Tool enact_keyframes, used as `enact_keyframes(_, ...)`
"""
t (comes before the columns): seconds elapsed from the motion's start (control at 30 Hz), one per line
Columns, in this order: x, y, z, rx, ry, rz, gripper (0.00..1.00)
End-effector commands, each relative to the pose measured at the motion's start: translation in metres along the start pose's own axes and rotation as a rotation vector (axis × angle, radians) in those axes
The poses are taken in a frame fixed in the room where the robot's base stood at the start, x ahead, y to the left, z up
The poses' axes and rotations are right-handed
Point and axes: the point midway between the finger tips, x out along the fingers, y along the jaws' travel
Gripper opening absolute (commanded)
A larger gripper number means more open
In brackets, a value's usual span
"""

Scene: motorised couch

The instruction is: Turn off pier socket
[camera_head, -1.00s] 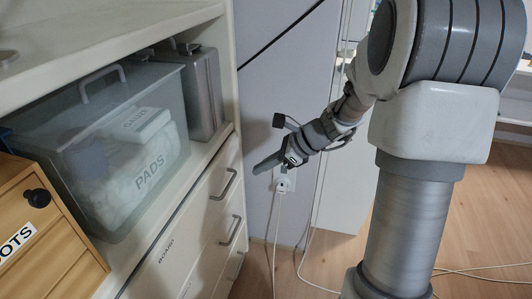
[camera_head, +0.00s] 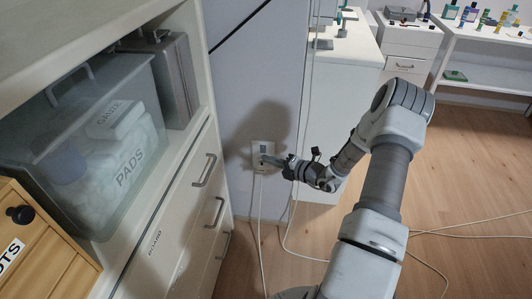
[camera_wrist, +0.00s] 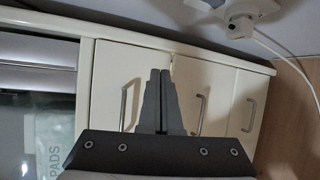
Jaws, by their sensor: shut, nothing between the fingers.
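The pier socket (camera_head: 257,150) is a white plate on the grey-lilac wall, right of the drawer cabinet. A small dark part shows near its upper middle, and a white plug with a cable hangs from its lower part. My gripper (camera_head: 270,159) is in front of the plate in the head view, fingers pointing left; I cannot tell whether it touches. In the wrist view the shut fingers (camera_wrist: 158,74) are empty, and the socket (camera_wrist: 205,4) with its plug (camera_wrist: 238,18) shows at the upper right, apart from the fingertips. The switch's state cannot be told.
The cream drawer cabinet (camera_head: 182,215) with handles stands close left of the socket. A clear box (camera_head: 100,160) and grey case (camera_head: 165,75) sit on its shelf. White cables (camera_head: 262,230) hang to the wooden floor. A white cabinet (camera_head: 345,70) stands right of the wall.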

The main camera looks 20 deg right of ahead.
Motion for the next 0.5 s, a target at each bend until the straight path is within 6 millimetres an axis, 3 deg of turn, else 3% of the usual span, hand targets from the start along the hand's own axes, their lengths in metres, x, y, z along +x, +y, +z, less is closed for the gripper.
enact_keyframes(0.2,-0.009,-0.048,0.017,0.312,-0.161,0.023,0.00)
enact_keyframes(0.5,-0.015,-0.075,0.024,0.476,-0.251,0.039,0.00)
